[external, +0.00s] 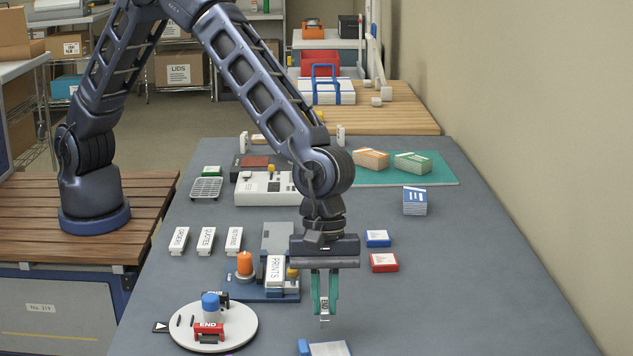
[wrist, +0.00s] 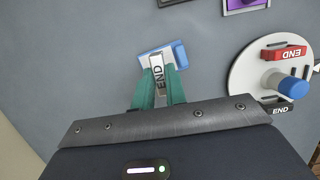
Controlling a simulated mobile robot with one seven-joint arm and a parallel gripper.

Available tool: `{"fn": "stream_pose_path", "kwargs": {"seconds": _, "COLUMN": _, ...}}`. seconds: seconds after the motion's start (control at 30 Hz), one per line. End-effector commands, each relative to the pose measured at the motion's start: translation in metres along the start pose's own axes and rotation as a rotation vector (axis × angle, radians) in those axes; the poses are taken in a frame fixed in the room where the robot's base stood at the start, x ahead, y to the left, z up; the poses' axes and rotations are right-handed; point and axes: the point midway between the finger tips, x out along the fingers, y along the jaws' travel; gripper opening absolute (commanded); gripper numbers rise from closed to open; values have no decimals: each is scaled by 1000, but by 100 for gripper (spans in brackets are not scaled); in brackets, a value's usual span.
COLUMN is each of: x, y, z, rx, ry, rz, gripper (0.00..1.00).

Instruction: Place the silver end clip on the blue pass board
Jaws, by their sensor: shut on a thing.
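The silver end clip (wrist: 160,80), marked END, is between the green fingers of my gripper (wrist: 161,88). In the external view my gripper (external: 325,298) points down, shut on the clip (external: 324,318), whose lower end sticks out below the fingertips. The blue pass board (external: 329,349) has a pale top and is cut off by the bottom edge of the external view. In the wrist view the board (wrist: 180,54) lies just beyond and beneath the clip, partly hidden by it. The clip seems to be above the board; the exact gap cannot be told.
A round white turntable (external: 244,331) stands left, with a red END clip (external: 209,330), a black END clip (wrist: 277,108) and a blue knob (external: 210,304). A blue fixture with a PRINTS block (external: 275,272) stands behind it.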

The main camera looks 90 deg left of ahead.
Motion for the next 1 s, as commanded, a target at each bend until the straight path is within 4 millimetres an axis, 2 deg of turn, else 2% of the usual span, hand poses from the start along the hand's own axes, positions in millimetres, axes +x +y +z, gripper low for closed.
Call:
{"fn": "stream_pose_path", "kwargs": {"seconds": 0.1, "x": 15, "y": 0, "z": -4, "rx": 0, "ry": 0, "rz": 0, "gripper": 0}}
{"fn": "stream_pose_path", "kwargs": {"seconds": 0.37, "x": 29, "y": 0, "z": -8, "rx": 0, "ry": 0, "rz": 0, "gripper": 0}}
{"fn": "stream_pose_path", "kwargs": {"seconds": 0.6, "x": 59, "y": 0, "z": -16, "rx": 0, "ry": 0, "rz": -1, "gripper": 0}}
{"fn": "stream_pose_path", "kwargs": {"seconds": 1.0, "x": 65, "y": 0, "z": -18, "rx": 0, "ry": 0, "rz": 0, "gripper": 0}}
